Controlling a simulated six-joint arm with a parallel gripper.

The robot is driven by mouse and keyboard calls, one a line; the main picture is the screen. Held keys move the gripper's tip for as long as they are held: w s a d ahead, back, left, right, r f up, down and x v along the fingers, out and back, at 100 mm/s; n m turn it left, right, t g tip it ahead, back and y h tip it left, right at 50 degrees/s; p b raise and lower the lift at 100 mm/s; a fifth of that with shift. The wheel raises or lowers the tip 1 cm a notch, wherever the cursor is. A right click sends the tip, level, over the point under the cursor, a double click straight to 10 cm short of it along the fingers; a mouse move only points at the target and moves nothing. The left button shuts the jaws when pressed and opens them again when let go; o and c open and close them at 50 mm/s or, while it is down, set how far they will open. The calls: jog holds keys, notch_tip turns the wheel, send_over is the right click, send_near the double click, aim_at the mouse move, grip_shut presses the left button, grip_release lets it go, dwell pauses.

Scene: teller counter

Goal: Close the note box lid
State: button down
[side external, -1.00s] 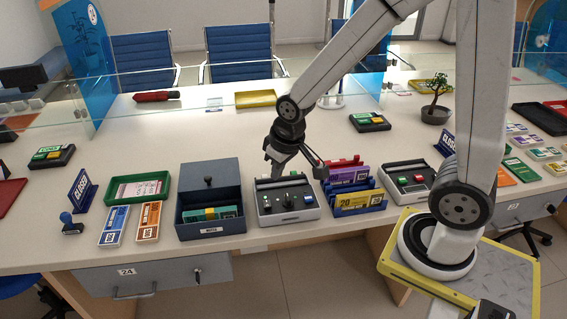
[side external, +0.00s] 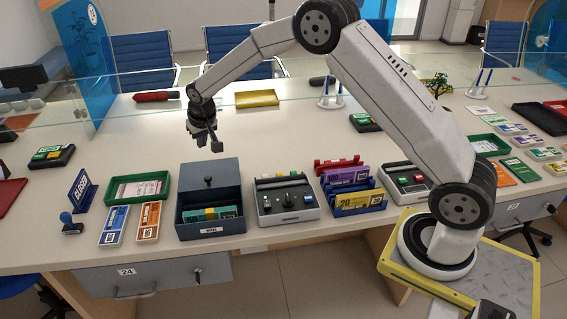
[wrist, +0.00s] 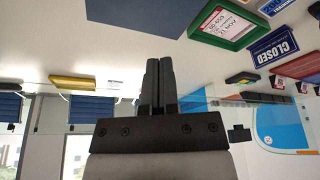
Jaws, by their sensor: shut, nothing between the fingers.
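The note box (side external: 210,222) is a dark blue-grey box on the counter with banded green and yellow notes inside. In the wrist view my gripper's fingers (wrist: 159,62) are together and hold nothing. A dark blue-grey surface at the top of the wrist view may be part of the box.
A green tray (side external: 138,188) and note bundles (side external: 114,226) lie left of the box. A grey device with buttons (side external: 287,199) stands close on its right, then a rack of notes (side external: 351,190). A glass screen crosses behind. Counter behind the box is clear.

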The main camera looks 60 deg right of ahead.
jog(key=shift+w+d+f, duration=0.1)
jog(key=shift+w+f, duration=0.15)
jog(key=shift+w, duration=0.4)
jog(key=shift+w+d+f, duration=0.1)
jog(key=shift+w+f, duration=0.1)
jog(key=shift+w, duration=0.4)
jog(key=shift+f, duration=0.15)
send_over(198, 171)
jog(key=s, duration=0.2)
jog(key=shift+a+f, duration=0.2)
jog(key=shift+f, duration=2.1)
jog(key=shift+a+f, duration=0.2)
jog(key=shift+f, duration=2.05)
jog(key=shift+s+a+f, duration=0.1)
jog(key=shift+s+a, duration=0.1)
jog(key=shift+s, duration=0.4)
jog(key=shift+s+a+f, duration=0.1)
jog(key=shift+s+a, duration=0.1)
jog(key=shift+s, duration=0.4)
jog(key=shift+s+a+f, duration=0.1)
jog(key=shift+s+a, duration=0.1)
jog(key=shift+s, duration=0.4)
jog(key=s+a, duration=0.9)
jog(key=shift+s+a, duration=0.1)
jog(key=shift+s, duration=0.05)
